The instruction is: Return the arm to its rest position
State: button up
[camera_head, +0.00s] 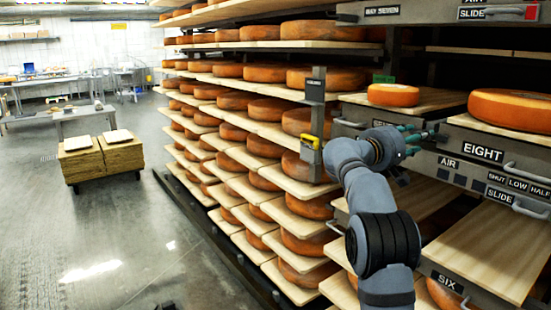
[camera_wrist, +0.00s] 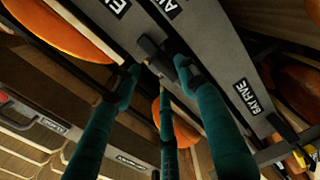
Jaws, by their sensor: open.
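My gripper (camera_head: 428,138) is at the right in the head view, in front of the left end of the grey shelf front marked EIGHT (camera_head: 483,152). In the wrist view its teal fingers (camera_wrist: 158,80) are spread apart, with no object held between them. A dark block-like part (camera_wrist: 156,55) on the grey front lies close beyond the fingertips; whether they touch it I cannot tell. My arm is stretched forward and bent, over the lower right shelves.
A large orange cheese wheel (camera_head: 510,110) sits on the board above EIGHT. A smaller wheel (camera_head: 393,95) sits on the board to its left. A pulled-out board (camera_head: 500,235) is below, above the SIX label. Racks of wheels fill the middle. The floor (camera_head: 90,230) at left is open.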

jog(key=shift+x, duration=2.15)
jog(key=shift+s+a, duration=0.1)
jog(key=shift+a, duration=0.05)
